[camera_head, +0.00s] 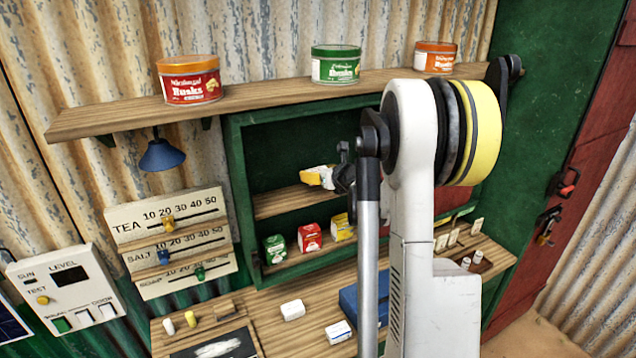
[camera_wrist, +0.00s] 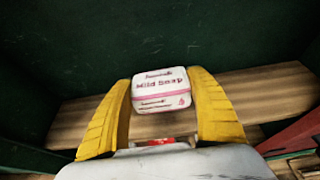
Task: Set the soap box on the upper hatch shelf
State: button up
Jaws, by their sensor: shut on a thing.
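My gripper (camera_head: 322,178) is inside the green hatch, shut on the soap box. In the wrist view, the white soap box (camera_wrist: 161,90) with pink "Mild Soap" lettering sits between the two yellow fingers (camera_wrist: 160,112). The upper hatch shelf (camera_head: 283,203) is a bare wooden board at its left part. It also shows in the wrist view (camera_wrist: 265,88), behind and on both sides of the box. The box is over or at this shelf; I cannot tell whether it touches the board. In the head view the box is small and mostly hidden by the gripper.
The lower hatch shelf holds a green box (camera_head: 274,248), a red box (camera_head: 310,237) and a yellow box (camera_head: 342,227). Rusks tins stand on the top plank (camera_head: 270,96). A white block (camera_head: 293,310) and a blue crate (camera_head: 350,300) are on the counter. My arm hides the hatch's right part.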

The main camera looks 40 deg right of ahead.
notch_tip(320, 180, down, 3)
jog(key=shift+w+d+f, duration=0.1)
jog(key=shift+f, duration=0.05)
jog(key=shift+f, duration=0.15)
jog(key=o, duration=1.2)
